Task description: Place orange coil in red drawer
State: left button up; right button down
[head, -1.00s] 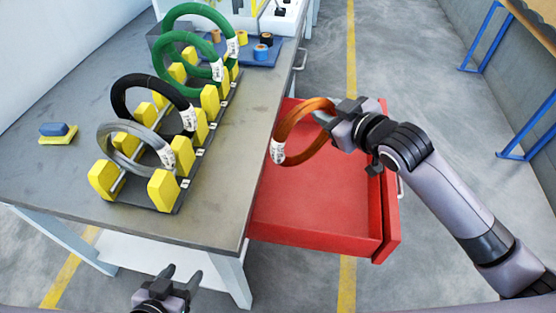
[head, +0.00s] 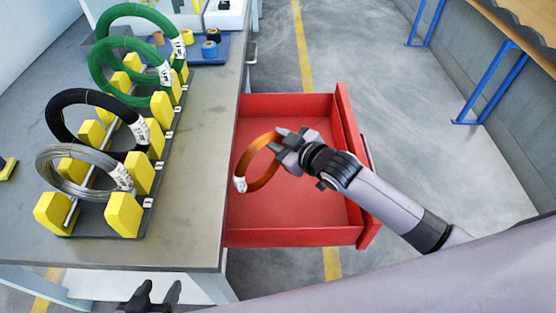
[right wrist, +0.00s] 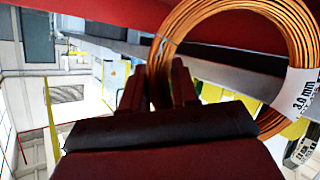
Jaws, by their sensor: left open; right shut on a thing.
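The orange coil (head: 262,170) is a ring of copper-coloured wire with a white label. My right gripper (head: 284,146) is shut on its upper right edge and holds it tilted, over the open red drawer (head: 300,215) in the head view. How far the coil is above the drawer floor I cannot tell. In the right wrist view the coil (right wrist: 240,15) passes by the fingers of my right gripper (right wrist: 163,85), and its label reads 3.0 mm. My left gripper (head: 155,292) is open and empty at the bottom edge, in front of the table.
The grey table (head: 195,200) stands left of the drawer. On it a rack with yellow holders (head: 125,215) carries a grey coil (head: 50,180), a black coil (head: 60,115) and green coils (head: 100,70). Tape rolls (head: 209,49) lie on a blue mat. The drawer holds nothing else visible.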

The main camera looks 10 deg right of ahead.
jog(key=shift+f+b, duration=0.6)
jog(key=shift+f, duration=2.55)
jog(key=shift+f, duration=0.1)
jog(key=c, duration=0.8)
grip_release()
jog(key=shift+f, duration=0.2)
jog(key=shift+c, duration=0.2)
jog(key=shift+r, duration=0.2)
jog(key=p+v, duration=0.1)
jog(key=v, duration=0.6)
jog(key=shift+s, duration=0.25)
jog(key=shift+d, duration=0.15)
